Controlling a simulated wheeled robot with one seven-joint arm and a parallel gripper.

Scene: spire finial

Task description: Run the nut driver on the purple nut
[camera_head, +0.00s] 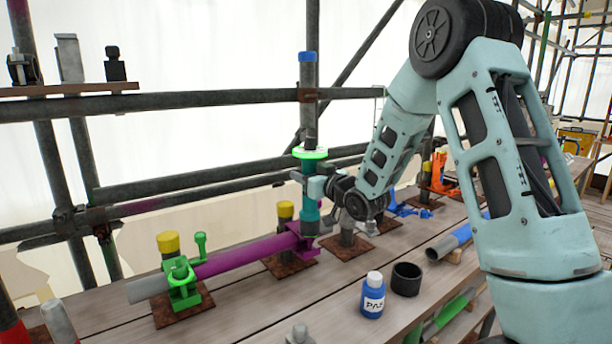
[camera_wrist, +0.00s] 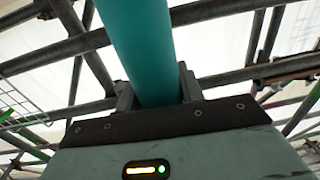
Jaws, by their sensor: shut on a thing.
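My gripper (camera_head: 318,188) is shut on the teal body of the nut driver (camera_head: 311,206), held upright. In the wrist view the teal body (camera_wrist: 143,45) runs between the two jaws. A bright green ring (camera_head: 310,153) sits above the jaws, around or at the foot of a dark grey upright with a blue band. The driver's lower end is directly over a purple coupler (camera_head: 306,241) on a purple tube. The purple nut itself cannot be made out; it may be hidden under the driver. Whether the driver touches it I cannot tell.
The purple tube (camera_head: 240,256) runs left to a green clamp (camera_head: 183,283). Yellow-capped posts (camera_head: 285,209) stand on brown plates. A blue bottle (camera_head: 373,296) and black cup (camera_head: 406,279) stand at front right. Scaffold rails (camera_head: 200,101) cross behind. The front left planks are mostly clear.

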